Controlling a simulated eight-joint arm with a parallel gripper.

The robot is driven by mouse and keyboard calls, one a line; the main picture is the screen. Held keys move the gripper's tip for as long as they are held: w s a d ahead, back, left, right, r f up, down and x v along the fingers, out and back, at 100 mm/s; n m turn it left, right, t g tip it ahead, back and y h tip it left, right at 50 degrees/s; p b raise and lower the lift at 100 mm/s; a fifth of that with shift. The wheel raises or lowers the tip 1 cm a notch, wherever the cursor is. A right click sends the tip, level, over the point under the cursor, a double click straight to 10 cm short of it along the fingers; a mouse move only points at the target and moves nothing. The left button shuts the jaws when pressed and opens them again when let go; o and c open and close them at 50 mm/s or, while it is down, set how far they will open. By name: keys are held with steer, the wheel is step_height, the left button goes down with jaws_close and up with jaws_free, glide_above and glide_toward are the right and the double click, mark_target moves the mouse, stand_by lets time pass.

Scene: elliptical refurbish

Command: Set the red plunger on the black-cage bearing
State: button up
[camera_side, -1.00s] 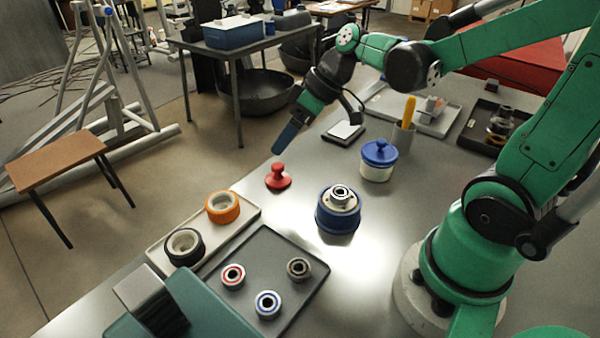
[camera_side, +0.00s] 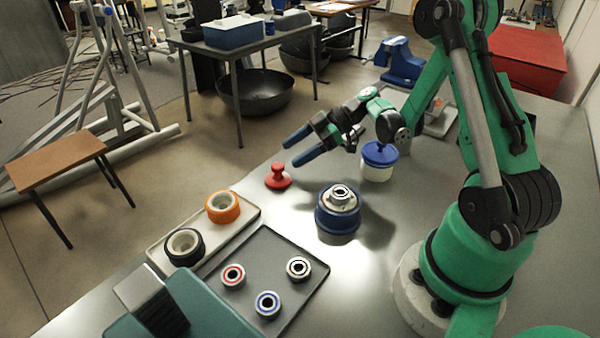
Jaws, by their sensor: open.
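The red plunger (camera_side: 278,178) stands upright on the grey table near its far left edge, knob up. The bearing that looks black-caged (camera_side: 298,268) lies flat at the right side of a dark grey tray (camera_side: 262,247), with nothing on it. A red-ringed bearing (camera_side: 233,275) and a blue-ringed bearing (camera_side: 267,304) lie on the same tray. My gripper (camera_side: 290,154) is open and empty, its two blue fingers spread and pointing left. It is just above and right of the plunger in the picture, apart from it.
A blue round fixture with a metal bearing (camera_side: 338,211) stands mid-table. A blue-lidded white jar (camera_side: 378,161) stands behind it. A light tray (camera_side: 216,233) holds an orange ring (camera_side: 222,206) and a black ring (camera_side: 184,247). A teal machine (camera_side: 190,310) sits front left.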

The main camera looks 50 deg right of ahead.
mark_target(281, 165)
steer(key=shift+f, duration=0.45)
steer(key=x, duration=0.5)
steer(key=shift+f, duration=0.1)
jaws_close()
